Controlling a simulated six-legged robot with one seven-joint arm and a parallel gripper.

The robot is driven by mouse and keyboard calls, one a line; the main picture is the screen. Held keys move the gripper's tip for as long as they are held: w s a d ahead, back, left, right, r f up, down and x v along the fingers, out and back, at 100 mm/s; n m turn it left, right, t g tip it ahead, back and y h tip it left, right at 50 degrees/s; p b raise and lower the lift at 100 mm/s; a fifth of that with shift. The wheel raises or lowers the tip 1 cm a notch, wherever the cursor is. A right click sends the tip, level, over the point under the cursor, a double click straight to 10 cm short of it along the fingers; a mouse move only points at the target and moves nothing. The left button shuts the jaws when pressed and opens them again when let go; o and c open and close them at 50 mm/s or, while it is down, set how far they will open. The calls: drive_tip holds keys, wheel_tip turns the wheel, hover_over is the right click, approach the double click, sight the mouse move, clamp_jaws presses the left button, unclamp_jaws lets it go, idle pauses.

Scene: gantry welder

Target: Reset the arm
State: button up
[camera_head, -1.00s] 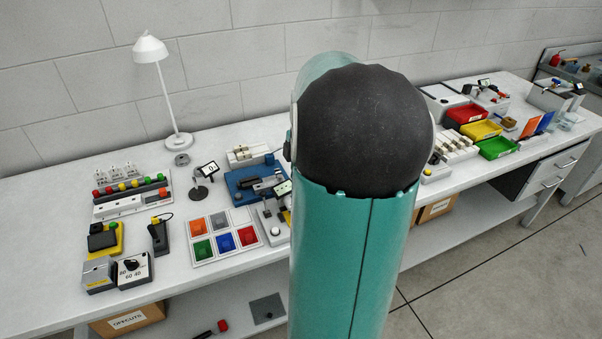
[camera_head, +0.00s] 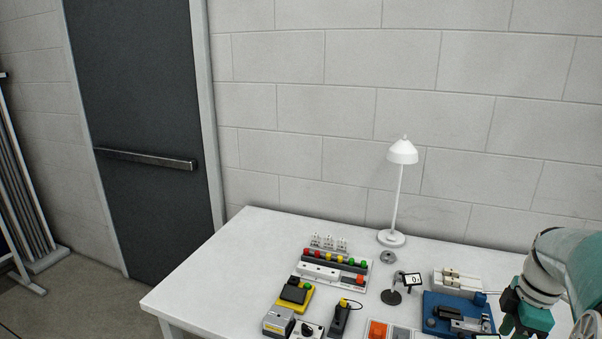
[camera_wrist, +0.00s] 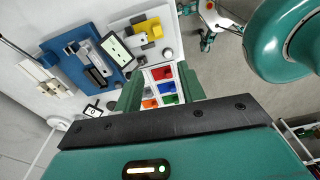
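My gripper (camera_wrist: 160,88) shows in the wrist view with its two green fingers spread apart. Nothing is between them; the table and the coloured bins (camera_wrist: 166,84) beyond show through the gap. In the head view, my teal arm (camera_head: 566,262) enters at the lower right edge and bends over the right part of the table. A dark and teal part of its end (camera_head: 527,312) shows there beside the blue fixture; the fingertips cannot be made out in that view.
The white table (camera_head: 205,280) holds a blue fixture (camera_head: 443,308), a small display on a stand (camera_head: 411,281), a button strip (camera_head: 335,266), a yellow-based switch (camera_head: 293,295) and a white lamp (camera_head: 402,155). The table's left end is bare. A dark door (camera_head: 135,110) stands at left.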

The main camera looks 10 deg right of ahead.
drive_tip(key=w+a+r+m+t+h, duration=0.1)
drive_tip(key=a+r+m, duration=0.15)
drive_tip(key=a, duration=0.55)
drive_tip(key=w+a+r+m+h, duration=0.1)
drive_tip(key=w+a+r+m, duration=0.15)
drive_tip(key=a, duration=0.65)
drive_tip(key=s+a+m+t, duration=0.2)
drive_tip(key=s+a+m, duration=0.1)
drive_tip(key=a, duration=0.5)
drive_tip(key=s+a+r+m+t+y, duration=0.1)
drive_tip(key=s+a+m+t, duration=0.1)
drive_tip(key=a, duration=0.5)
drive_tip(key=shift+s+a+r+m, duration=0.15)
drive_tip(key=shift+s+a+m, duration=0.25)
drive_tip(key=shift+s+m, duration=0.45)
